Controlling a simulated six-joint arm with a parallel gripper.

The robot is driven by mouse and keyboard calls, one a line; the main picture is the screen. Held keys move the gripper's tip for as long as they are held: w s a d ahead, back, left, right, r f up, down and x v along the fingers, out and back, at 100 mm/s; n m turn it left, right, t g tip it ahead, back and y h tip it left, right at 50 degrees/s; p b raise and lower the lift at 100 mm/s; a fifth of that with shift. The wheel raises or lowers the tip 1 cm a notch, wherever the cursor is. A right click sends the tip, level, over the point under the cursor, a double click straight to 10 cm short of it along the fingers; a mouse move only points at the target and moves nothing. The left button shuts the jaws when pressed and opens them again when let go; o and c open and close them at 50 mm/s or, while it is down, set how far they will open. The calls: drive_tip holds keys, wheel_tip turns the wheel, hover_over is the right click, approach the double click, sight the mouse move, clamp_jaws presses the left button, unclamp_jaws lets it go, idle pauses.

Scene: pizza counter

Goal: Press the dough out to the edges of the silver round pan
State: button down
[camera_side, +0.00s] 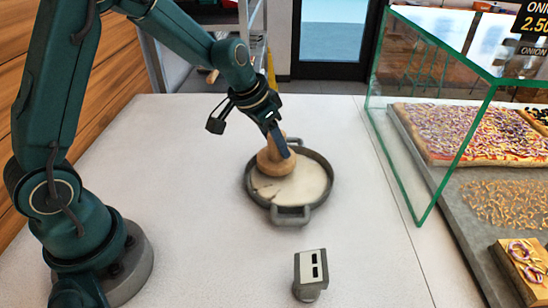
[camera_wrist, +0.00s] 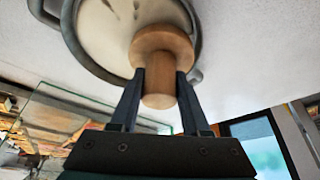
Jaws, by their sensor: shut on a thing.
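The round pan (camera_side: 325,197) looks dark grey in the side view, with loop handles. It stands on the white counter and also shows in the wrist view (camera_wrist: 71,30). Pale dough (camera_side: 303,188) covers much of its inside, with a few dark marks at the left; the dough shows in the wrist view too (camera_wrist: 108,33). My gripper (camera_side: 280,146) is shut on the handle of a wooden press (camera_side: 270,165). In the wrist view my gripper's fingers (camera_wrist: 160,88) clasp both sides of the wooden press (camera_wrist: 163,44). Its round base rests on or just above the dough, toward the back left.
A grey-and-white box-shaped device (camera_side: 311,272) stands on the counter in front of the pan. A glass case (camera_side: 408,160) with topped pizzas (camera_side: 480,130) is at the right. The counter (camera_side: 200,190) is clear left of the pan.

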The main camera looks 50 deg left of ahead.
drive_tip(key=shift+f, duration=0.75)
idle(0.4)
drive_tip(key=shift+r, duration=0.1)
drive_tip(key=shift+r, duration=3.8)
drive_tip(key=c, duration=1.2)
unclamp_jaws()
drive_tip(key=shift+c, duration=0.2)
clamp_jaws()
drive_tip(key=shift+d, duration=1.95)
drive_tip(key=shift+f, duration=3)
